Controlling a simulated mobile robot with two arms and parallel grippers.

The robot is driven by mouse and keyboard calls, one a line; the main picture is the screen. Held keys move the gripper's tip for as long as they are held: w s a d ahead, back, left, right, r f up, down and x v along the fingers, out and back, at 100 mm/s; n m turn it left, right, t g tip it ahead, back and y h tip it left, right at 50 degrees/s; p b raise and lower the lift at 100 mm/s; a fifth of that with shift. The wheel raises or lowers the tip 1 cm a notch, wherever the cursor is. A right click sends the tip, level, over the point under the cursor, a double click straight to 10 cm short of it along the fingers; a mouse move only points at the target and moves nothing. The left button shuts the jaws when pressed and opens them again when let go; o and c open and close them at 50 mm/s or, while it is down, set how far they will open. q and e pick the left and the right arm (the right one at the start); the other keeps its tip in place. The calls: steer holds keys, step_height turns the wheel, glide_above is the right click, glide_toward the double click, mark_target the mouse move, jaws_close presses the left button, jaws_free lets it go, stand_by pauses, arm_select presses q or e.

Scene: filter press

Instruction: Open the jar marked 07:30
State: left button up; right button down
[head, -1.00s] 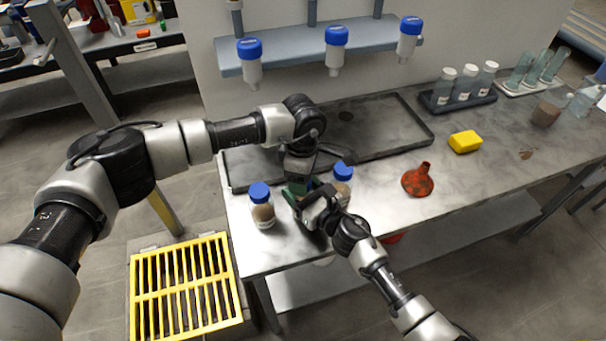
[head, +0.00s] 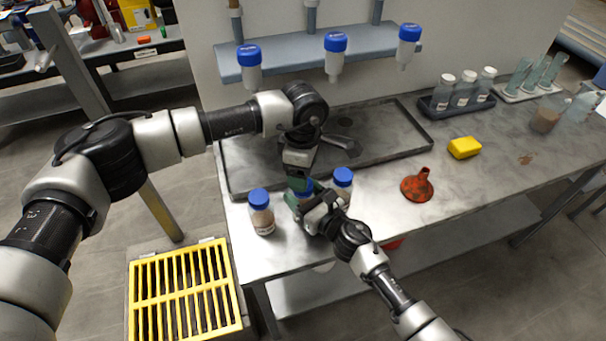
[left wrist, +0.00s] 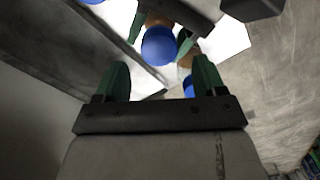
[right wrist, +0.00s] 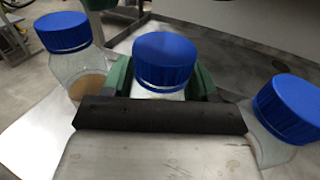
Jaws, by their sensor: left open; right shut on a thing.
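Three jars with blue screw lids stand at the near left of the steel bench; I cannot read a 07:30 mark on any. My right gripper (head: 312,205) is shut on the middle jar, below its blue lid (right wrist: 165,60). That lid also shows in the left wrist view (left wrist: 158,46). My left gripper (head: 302,184) is open and empty, just above the middle jar, with its green fingers apart and the lid beyond their tips. The left jar (head: 262,216) holds brown matter. The right jar (head: 342,185) stands close to the held one.
A dark tray (head: 385,150) lies behind the jars. A red funnel (head: 417,186) and a yellow block (head: 464,148) sit to the right. A rack of jars (head: 462,97) stands at the back right.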

arm_select(q)
steer(key=r+m, duration=0.2)
steer(key=m, duration=0.1)
steer(key=shift+w, duration=0.1)
steer(key=m, duration=0.1)
steer(key=r+m, duration=0.1)
steer(key=m, duration=0.1)
steer(key=shift+r, duration=0.1)
arm_select(e)
steer(key=shift+a, duration=0.1)
arm_select(q)
steer(key=shift+m, duration=0.3)
steer(key=shift+f, duration=3.9)
steer(key=shift+c, duration=0.5)
steer(key=c, duration=0.9)
arm_select(e)
steer(key=shift+s, duration=0.1)
arm_select(q)
steer(key=n, duration=0.6)
steer(key=shift+w+r+n, duration=0.1)
steer(key=shift+r+n, duration=0.05)
steer(key=shift+n, duration=0.25)
arm_select(e)
steer(key=shift+s+a, duration=0.1)
steer(key=shift+a, duration=0.05)
arm_select(q)
steer(key=o, duration=1)
